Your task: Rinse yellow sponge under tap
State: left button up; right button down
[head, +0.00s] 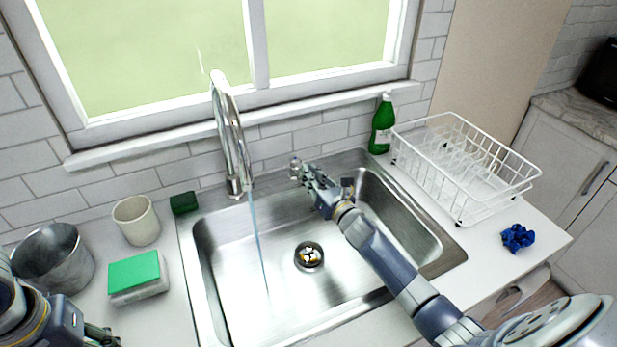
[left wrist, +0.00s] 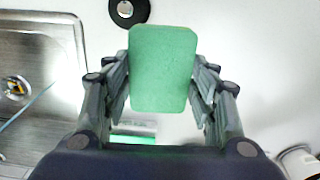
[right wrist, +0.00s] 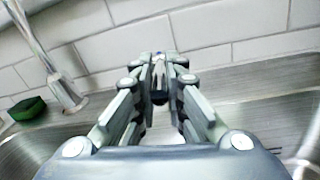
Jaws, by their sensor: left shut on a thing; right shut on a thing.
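No yellow sponge shows clearly. My left gripper (left wrist: 160,80) is shut on a flat green pad-like block (left wrist: 162,65), beside the sink in the left wrist view; only its green face shows. In the head view this gripper is at the lower left edge, partly cut off. The chrome tap (head: 232,140) stands behind the sink (head: 285,235), and a thin blue water stream (head: 257,235) falls from it into the basin. My right gripper (head: 308,175) is shut on a small chrome tap handle (head: 295,165) at the sink's back; its fingertips also show in the right wrist view (right wrist: 160,75).
On the left counter are a green-topped white block (head: 135,272), a beige cup (head: 137,220), a metal pot (head: 55,260) and a dark green block (head: 184,203). At right are a green bottle (head: 382,128), a white dish rack (head: 470,160) and a blue crumpled thing (head: 517,238).

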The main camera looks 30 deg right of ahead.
pick_arm(q)
jog(key=shift+f, duration=0.3)
pick_arm(e)
jog(key=shift+w+d+r+n+y, duration=0.1)
jog(key=shift+d+n+y, duration=0.35)
jog(key=shift+y, duration=0.35)
jog(key=c, duration=1.6)
grip_release()
jog(key=shift+c, duration=0.2)
jog(key=s+d, duration=0.1)
jog(key=s, duration=1.1)
jog(key=shift+d, duration=0.2)
